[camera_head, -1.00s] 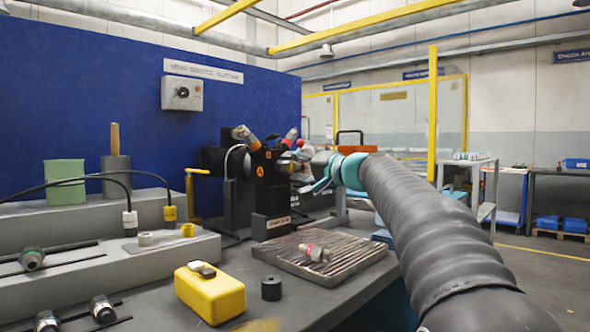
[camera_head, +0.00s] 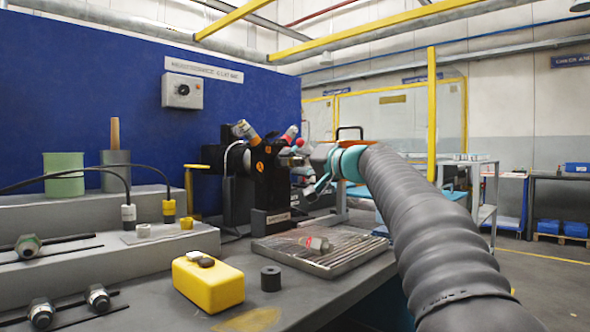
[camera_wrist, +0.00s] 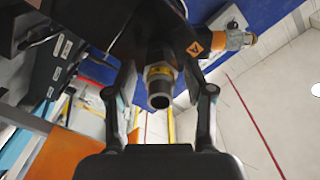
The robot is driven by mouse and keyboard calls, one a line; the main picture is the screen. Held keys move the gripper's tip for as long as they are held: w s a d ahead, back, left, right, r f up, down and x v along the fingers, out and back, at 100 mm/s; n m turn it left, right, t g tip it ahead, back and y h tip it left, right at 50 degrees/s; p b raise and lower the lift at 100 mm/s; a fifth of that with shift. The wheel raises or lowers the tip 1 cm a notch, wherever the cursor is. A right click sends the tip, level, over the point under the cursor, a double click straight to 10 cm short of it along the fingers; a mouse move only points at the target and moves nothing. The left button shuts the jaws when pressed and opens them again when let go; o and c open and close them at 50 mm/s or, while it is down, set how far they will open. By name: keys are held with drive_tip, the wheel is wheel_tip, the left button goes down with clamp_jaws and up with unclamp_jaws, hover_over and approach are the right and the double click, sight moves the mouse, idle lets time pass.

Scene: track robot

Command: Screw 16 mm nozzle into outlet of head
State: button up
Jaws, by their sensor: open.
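The head (camera_head: 272,175) is a dark block on a stand at the back of the bench, with coloured fittings on top. In the wrist view the dark head (camera_wrist: 150,35) fills the upper middle. A metal nozzle (camera_wrist: 159,92) with a yellow band shows at the head's underside in this view, its open end toward the camera. It appears seated in the outlet; the threads are hidden. My gripper (camera_wrist: 160,88) is open, one finger on each side of the nozzle with gaps visible. In the head view my gripper (camera_head: 313,180) is beside the head's right side.
A slatted metal tray (camera_head: 345,262) with a small red-and-silver part lies in front of the head. A yellow box (camera_head: 208,284) and a black cylinder (camera_head: 271,279) stand nearer. A stepped grey rack (camera_head: 90,255) with fittings is at left. A blue panel (camera_head: 120,95) stands behind.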

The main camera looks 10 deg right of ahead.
drive_tip(key=shift+f+n+b, duration=0.15)
drive_tip(key=shift+n+b, duration=2)
drive_tip(key=shift+n, duration=0.35)
drive_tip(key=n+b, duration=0.1)
drive_tip(key=n, duration=0.1)
drive_tip(key=shift+n+b, duration=0.3)
drive_tip(key=shift+n, duration=0.8)
drive_tip(key=n, duration=1.2)
clamp_jaws()
